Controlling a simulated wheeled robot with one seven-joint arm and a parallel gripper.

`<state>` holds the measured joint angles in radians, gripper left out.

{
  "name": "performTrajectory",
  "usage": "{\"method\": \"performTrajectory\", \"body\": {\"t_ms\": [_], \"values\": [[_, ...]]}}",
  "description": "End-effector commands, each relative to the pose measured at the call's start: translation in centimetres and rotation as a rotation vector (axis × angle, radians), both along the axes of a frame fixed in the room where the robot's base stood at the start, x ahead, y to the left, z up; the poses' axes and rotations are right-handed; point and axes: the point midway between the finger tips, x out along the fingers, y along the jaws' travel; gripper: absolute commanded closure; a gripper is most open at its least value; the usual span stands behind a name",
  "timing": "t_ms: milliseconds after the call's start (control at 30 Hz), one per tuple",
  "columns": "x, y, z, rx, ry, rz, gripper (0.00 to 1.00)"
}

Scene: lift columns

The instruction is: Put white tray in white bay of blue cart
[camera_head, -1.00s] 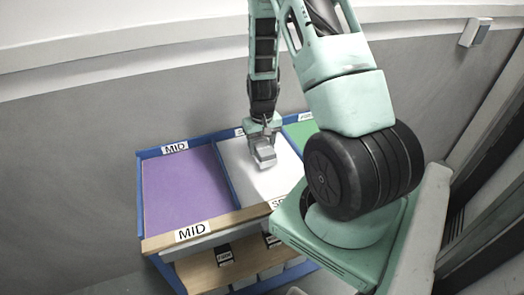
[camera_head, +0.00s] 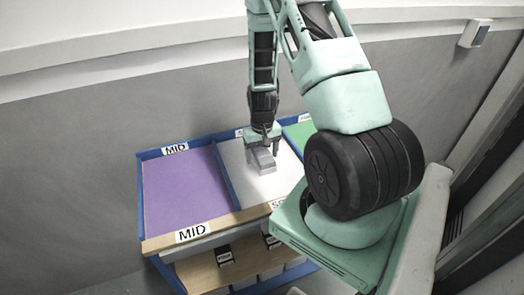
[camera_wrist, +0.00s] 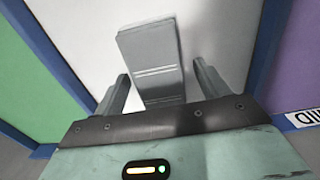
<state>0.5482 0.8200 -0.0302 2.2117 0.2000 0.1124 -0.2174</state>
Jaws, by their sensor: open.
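A light grey-white block-shaped piece, which I take to be the white tray (camera_head: 262,160), is over the white bay (camera_head: 240,175) of the blue cart (camera_head: 140,195). It appears to rest on the bay's surface, slightly tilted in the picture. My gripper (camera_head: 262,145) is right at its far end. In the wrist view, the tray (camera_wrist: 152,60) lies between the two spread fingers of my gripper (camera_wrist: 158,92), with visible gaps on both sides. The fingers are open and do not appear to touch it.
A purple bay (camera_head: 185,195) marked MID lies left of the white bay, and a green bay (camera_head: 303,132) lies to its right. Blue dividers separate them. A wooden front rail (camera_head: 215,225) and a lower shelf (camera_head: 200,270) with bins are below. A grey wall (camera_head: 70,170) stands behind.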

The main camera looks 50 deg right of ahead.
Motion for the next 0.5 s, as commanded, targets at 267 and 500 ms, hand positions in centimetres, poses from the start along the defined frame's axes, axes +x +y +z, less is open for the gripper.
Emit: {"method": "performTrajectory", "body": {"t_ms": [267,500], "values": [[0.1,-0.1,2.4,-0.003,-0.004,0.001,0.26],[0.1,-0.1,6.9,-0.004,-0.006,0.000,0.26]]}}
